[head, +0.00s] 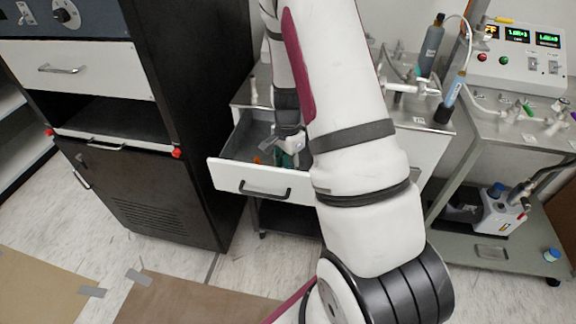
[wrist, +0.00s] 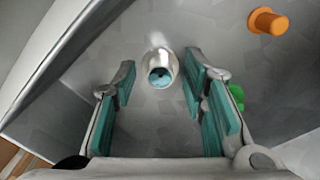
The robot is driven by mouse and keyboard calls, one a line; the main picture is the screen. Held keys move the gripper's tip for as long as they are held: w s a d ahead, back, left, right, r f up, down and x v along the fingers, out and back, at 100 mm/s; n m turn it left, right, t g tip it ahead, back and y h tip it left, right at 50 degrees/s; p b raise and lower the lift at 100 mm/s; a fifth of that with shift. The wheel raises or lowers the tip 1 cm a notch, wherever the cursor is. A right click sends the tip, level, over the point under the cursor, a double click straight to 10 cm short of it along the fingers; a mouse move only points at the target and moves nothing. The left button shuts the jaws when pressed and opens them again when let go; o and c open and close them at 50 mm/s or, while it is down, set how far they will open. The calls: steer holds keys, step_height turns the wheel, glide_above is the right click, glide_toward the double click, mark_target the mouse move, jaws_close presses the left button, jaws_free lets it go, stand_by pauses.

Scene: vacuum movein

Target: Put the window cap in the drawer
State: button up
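The drawer (head: 235,178) is pulled open from the white cabinet in the head view. In the wrist view its grey floor (wrist: 95,145) fills most of the picture. A small silvery round piece with a teal face (wrist: 160,66), which looks like the window cap, is inside the drawer, between and just beyond my fingertips. My gripper (wrist: 159,84) is open, with a gap between each teal-padded finger and the piece. Whether the piece rests on the floor is hard to tell. In the head view my arm hides much of the gripper, and I cannot make out the piece.
An orange peg-like part (wrist: 268,21) and a green part (wrist: 237,97) lie in the drawer to the right of my fingers. The drawer's pale wall (wrist: 50,50) is close on the left. A dark cabinet (head: 185,100) stands left of the drawer, an equipment cart (head: 500,145) right.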

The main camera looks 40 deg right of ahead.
steer(key=shift+r, duration=0.1)
step_height(320, 180, up, 12)
steer(key=s+a+r+n+t, duration=0.1)
steer(key=s+a+r+n, duration=0.25)
steer(key=a+r, duration=0.3)
steer(key=s+a+r+n+t, duration=0.1)
steer(key=s+a+r+n, duration=0.2)
steer(key=a+r+n, duration=0.35)
steer(key=s+a+r+n+t, duration=0.1)
steer(key=s+a+r+n, duration=0.2)
steer(key=s, duration=0.4)
steer(key=s+a+r+n, duration=0.3)
steer(key=s+n, duration=0.2)
steer(key=s, duration=0.2)
steer(key=shift+s+a+r+t+p, duration=0.25)
steer(key=shift+s+r+t+p, duration=0.1)
steer(key=shift+t+p, duration=0.1)
step_height(320, 180, up, 2)
steer(key=shift+r+p, duration=0.1)
steer(key=shift+p, duration=0.7)
